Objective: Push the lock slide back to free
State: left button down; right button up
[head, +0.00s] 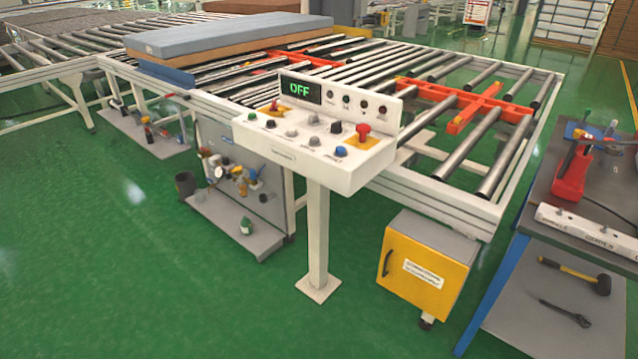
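I cannot make out a part that is clearly the lock slide. A white control panel (262,160) stands on a post in the middle of the head view. Its display (300,90) reads OFF in green. Several knobs and buttons sit on it, with a red mushroom button (363,131) on a yellow plate at right. Behind it is a roller conveyor (487,205) with orange crossed transfer bars (484,100) between rollers. A blue-topped mattress (215,36) lies on the far left rollers, by a blue upright plate (160,74). Neither of my grippers is in view.
A yellow cabinet (425,280) stands under the conveyor's front right corner. A workbench (560,185) with a red tool (572,172) and a lower shelf is at right. A low shelf (232,228) with bottles stands left of the post. The green floor (110,290) in front is clear.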

aim_at(280, 110)
jog(key=i+j+z, duration=0.1)
jog(key=z, duration=0.6)
jog(key=i+j+z, duration=0.1)
jog(key=j+z, duration=0.15)
jog(key=i+j+z, duration=0.1)
jog(key=j+z, duration=0.15)
jog(key=i+j+z, duration=0.1)
jog(key=j+z, duration=0.15)
jog(key=j, duration=0.2)
jog(key=j+z, duration=0.25)
jog(key=j, duration=0.8)
jog(key=i+j, duration=0.1)
jog(key=j, duration=0.85)
jog(key=i+j+z, duration=0.1)
jog(key=j, duration=0.85)
